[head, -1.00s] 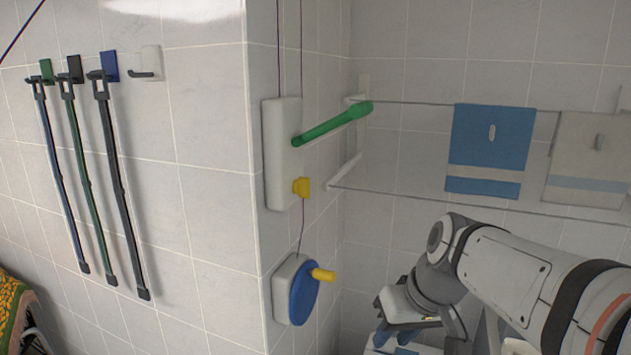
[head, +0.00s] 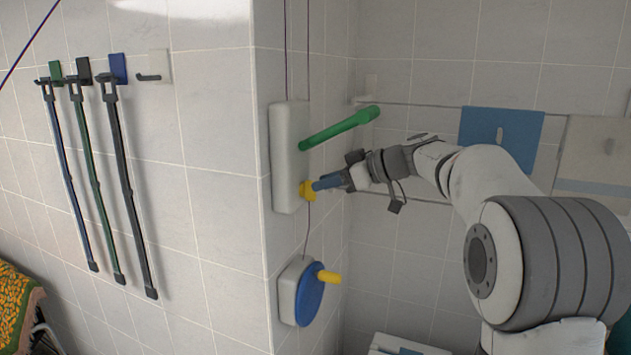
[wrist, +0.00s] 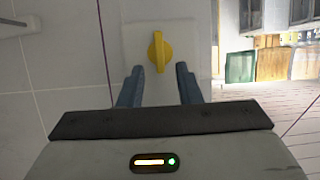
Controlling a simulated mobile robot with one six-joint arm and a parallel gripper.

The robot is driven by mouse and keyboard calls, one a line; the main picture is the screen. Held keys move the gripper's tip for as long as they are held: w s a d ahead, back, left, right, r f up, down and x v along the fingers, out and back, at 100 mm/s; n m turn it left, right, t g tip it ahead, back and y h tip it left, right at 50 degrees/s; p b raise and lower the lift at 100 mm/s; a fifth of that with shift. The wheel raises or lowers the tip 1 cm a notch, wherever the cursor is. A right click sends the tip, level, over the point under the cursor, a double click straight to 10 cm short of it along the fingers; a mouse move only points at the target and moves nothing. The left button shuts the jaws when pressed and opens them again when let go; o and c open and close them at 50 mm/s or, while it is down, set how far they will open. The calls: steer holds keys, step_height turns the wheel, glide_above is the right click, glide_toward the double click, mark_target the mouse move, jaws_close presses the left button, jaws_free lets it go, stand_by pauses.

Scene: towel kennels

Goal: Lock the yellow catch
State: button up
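The yellow catch (head: 307,190) sits low on the white wall box (head: 284,160). In the wrist view the catch (wrist: 160,51) is a round knob with a long ridge that stands about upright in the picture. My gripper (head: 319,185) is at the catch from the right, its blue fingers pointing at it. In the wrist view my gripper (wrist: 159,70) is open, with one finger on each side below the knob and a clear gap between them. I cannot tell whether the fingertips touch it.
A green lever (head: 340,128) sticks out of the same box just above my gripper. Below is a blue crank disc (head: 308,297) with a yellow handle (head: 330,277). A blue towel (head: 502,130) hangs on the rail behind my arm.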

mark_target(309, 190)
steer(key=x, duration=0.2)
steer(key=shift+w+a+f, duration=0.1)
steer(key=shift+a+f, duration=0.1)
steer(key=shift+a, duration=0.2)
steer(key=shift+c, duration=0.4)
steer(key=shift+d, duration=0.1)
jaws_close()
